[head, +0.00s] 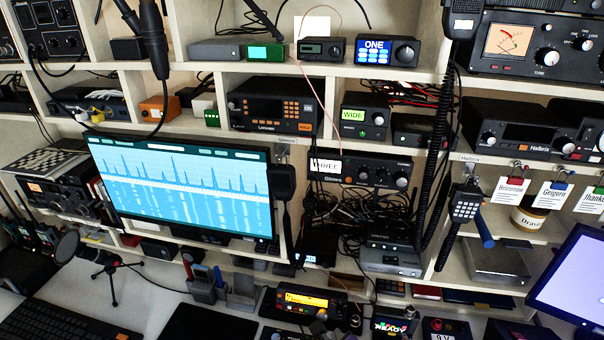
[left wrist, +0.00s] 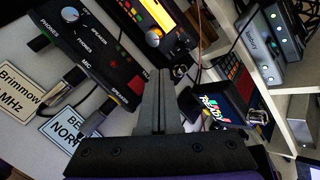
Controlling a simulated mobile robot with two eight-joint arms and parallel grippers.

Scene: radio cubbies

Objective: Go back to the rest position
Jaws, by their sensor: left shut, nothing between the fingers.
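My left gripper (left wrist: 162,78) shows in the left wrist view. Its two grey fingers lie together, shut with nothing between them. They point up the picture over the desk gear, with a black box (left wrist: 97,55) marked with phones and speaker labels to their left and a small box with a lit colourful screen (left wrist: 215,108) to their right. I cannot make this gripper out clearly in the head view. My right gripper is in neither view.
A monitor (head: 185,185), a desk microphone (head: 68,246) and a keyboard (head: 60,322) are at left. Cubbies full of radios rise behind. A coiled-cord handset (head: 465,207) hangs at right.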

